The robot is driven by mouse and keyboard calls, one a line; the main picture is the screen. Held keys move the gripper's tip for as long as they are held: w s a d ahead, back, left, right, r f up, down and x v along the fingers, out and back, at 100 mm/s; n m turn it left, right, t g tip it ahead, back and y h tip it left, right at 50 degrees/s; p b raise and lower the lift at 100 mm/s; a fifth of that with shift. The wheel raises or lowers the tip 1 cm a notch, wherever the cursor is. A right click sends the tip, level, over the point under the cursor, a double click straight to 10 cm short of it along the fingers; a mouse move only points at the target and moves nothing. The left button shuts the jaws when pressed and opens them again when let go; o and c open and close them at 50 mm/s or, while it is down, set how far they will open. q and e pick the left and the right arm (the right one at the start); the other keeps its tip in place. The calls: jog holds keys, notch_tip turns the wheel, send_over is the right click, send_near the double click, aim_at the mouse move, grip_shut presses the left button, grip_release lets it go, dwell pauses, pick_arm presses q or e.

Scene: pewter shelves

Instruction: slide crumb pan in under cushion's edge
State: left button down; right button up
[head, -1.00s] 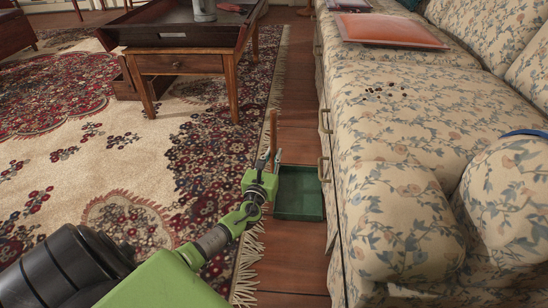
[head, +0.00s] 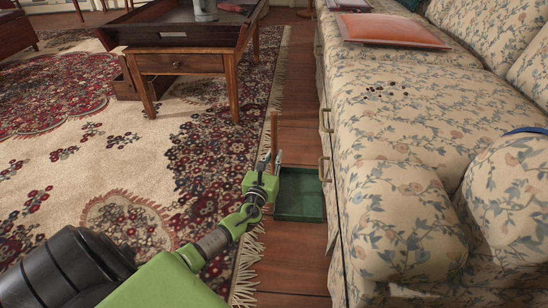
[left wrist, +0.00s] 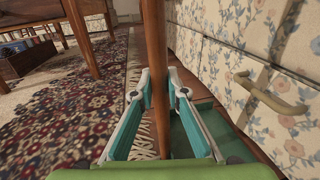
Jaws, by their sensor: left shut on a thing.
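The crumb pan (head: 300,196) is a shallow green tray lying on the floor between the rug and the sofa, with a tall upright wooden handle (head: 274,128). My left gripper (head: 273,160) is shut on this handle, a little above the pan. In the left wrist view the handle (left wrist: 157,75) stands between the two teal-padded fingers, and part of the pan (left wrist: 232,132) shows at the right. The floral sofa cushion (head: 420,135) is higher up and to the right of the pan. Dark crumbs (head: 385,90) lie on top of it. My right gripper is out of view.
Drawer-type pulls (head: 323,168) stick out from the sofa front beside the pan. An orange flat packet (head: 390,31) lies farther back on the sofa. A wooden table (head: 180,62) stands on the patterned rug (head: 130,170). A strip of bare floor (head: 298,110) runs along the sofa.

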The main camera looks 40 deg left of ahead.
pick_arm(q)
jog(key=c, duration=1.9)
grip_release()
jog(key=shift+r, duration=0.2)
jog(key=shift+f, duration=0.1)
jog(key=shift+f, duration=0.15)
jog(key=v, duration=1.2)
